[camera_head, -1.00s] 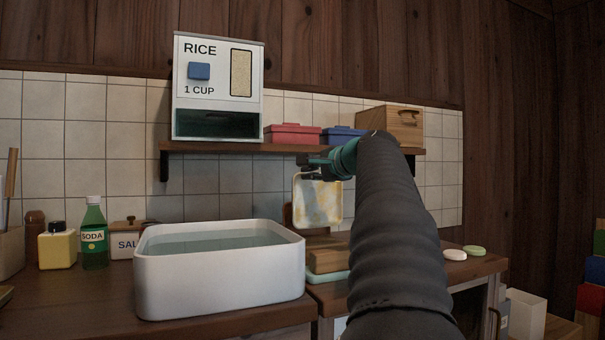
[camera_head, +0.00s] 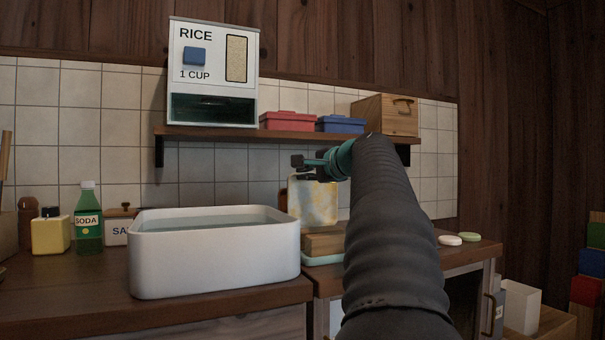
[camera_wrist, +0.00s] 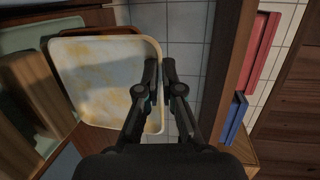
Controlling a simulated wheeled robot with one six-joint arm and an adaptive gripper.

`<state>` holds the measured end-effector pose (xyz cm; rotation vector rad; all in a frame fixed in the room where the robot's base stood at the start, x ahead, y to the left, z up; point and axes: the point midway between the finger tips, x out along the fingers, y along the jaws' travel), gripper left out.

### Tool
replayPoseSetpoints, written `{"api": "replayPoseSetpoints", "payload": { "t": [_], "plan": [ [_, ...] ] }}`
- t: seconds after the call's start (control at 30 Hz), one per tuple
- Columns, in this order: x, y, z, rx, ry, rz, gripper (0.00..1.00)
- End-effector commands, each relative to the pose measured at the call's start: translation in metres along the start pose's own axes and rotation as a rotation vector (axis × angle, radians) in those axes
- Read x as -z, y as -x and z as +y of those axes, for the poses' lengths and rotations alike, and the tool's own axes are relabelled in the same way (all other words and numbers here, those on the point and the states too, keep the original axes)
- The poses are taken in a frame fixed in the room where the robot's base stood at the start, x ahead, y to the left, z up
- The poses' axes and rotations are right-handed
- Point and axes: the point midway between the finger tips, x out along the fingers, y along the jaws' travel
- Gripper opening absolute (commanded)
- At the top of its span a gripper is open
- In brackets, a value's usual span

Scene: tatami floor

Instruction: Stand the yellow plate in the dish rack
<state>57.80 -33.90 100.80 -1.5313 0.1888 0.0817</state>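A square pale plate with yellow patches (camera_head: 314,204) hangs upright from my gripper (camera_head: 300,168), below the shelf and above the wooden block. In the wrist view the plate (camera_wrist: 105,85) fills the left half. There my gripper (camera_wrist: 160,72) has one finger over the plate's right edge and the other just beyond it, so it is shut on that edge. I cannot make out a dish rack for certain. Brown wooden pieces (camera_wrist: 30,100) show left of the plate in the wrist view, partly hidden by it.
A white basin of water (camera_head: 215,262) stands left of the plate. A wooden block (camera_head: 325,243) lies beneath it on a pale green base. The wall shelf (camera_head: 280,133) bears a rice dispenser (camera_head: 212,75), a red box (camera_head: 287,121), a blue box (camera_head: 341,125) and a wooden box (camera_head: 387,115).

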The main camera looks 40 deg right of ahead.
Motion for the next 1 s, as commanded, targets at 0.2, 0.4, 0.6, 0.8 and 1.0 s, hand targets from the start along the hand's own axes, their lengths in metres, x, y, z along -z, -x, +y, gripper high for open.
{"api": "replayPoseSetpoints", "payload": {
  "t": [0.2,0.4,0.6,0.8,1.0],
  "plan": [
    [0.002,-0.005,0.011,-0.018,-0.007,-0.006,0.0],
    [0.002,-0.006,0.014,-0.021,-0.007,-0.008,0.17],
    [0.003,-0.004,0.011,-0.017,-0.006,-0.004,0.35],
    [0.003,-0.003,0.009,-0.013,-0.005,-0.002,0.35],
    [0.003,0.008,0.007,-0.01,-0.004,0.001,0.35]
  ]
}}
